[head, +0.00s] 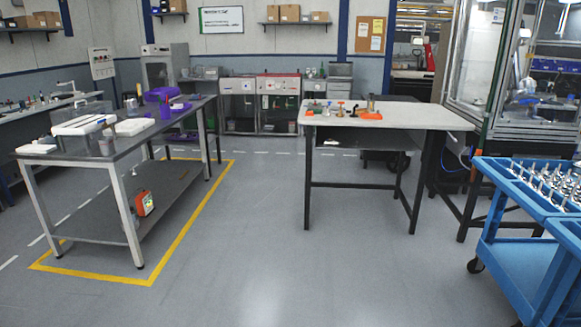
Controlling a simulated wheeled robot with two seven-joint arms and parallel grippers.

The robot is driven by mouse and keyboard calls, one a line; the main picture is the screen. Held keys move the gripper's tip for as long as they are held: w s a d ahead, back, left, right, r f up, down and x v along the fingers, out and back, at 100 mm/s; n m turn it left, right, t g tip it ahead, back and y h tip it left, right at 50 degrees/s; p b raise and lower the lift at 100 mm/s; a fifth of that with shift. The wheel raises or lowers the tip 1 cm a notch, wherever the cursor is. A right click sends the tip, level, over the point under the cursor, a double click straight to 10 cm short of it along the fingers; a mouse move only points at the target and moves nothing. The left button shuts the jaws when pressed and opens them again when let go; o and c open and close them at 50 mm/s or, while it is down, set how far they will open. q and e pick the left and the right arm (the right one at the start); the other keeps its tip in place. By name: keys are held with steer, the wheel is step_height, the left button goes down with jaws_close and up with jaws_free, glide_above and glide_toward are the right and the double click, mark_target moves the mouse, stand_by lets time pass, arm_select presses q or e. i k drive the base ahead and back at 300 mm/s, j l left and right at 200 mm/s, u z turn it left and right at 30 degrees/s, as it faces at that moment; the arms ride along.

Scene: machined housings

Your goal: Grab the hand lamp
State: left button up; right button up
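An orange hand lamp (144,204), as it appears, with a pale, bright face stands on the lower shelf (100,218) of the long grey table on the left. It is near the shelf's front right part, next to a table leg. Its details are small at this distance. Neither of my grippers shows in the head view, and I am some way off from the lamp.
The grey table (160,128) carries white boxes, a clear case and purple items. Yellow floor tape (92,274) surrounds it. A white-topped workbench (400,112) stands right of centre, a blue cart (515,235) at far right. The floor (270,250) between is clear.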

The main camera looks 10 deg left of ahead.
mark_target(139, 88)
steer(key=i+j+u, duration=0.1)
steer(key=i+u, duration=0.25)
steer(key=i, duration=2.4)
steer(key=i+u, duration=0.45)
steer(key=i, duration=0.3)
steer(key=i+l+u, duration=0.15)
steer(key=i+u, duration=0.35)
steer(key=i, duration=0.25)
steer(key=i+u, duration=0.3)
steer(key=i, duration=1.55)
steer(key=i+j+u, duration=0.15)
steer(key=i, duration=1.4)
steer(key=k+l+z, duration=0.1)
steer(key=k, duration=0.6)
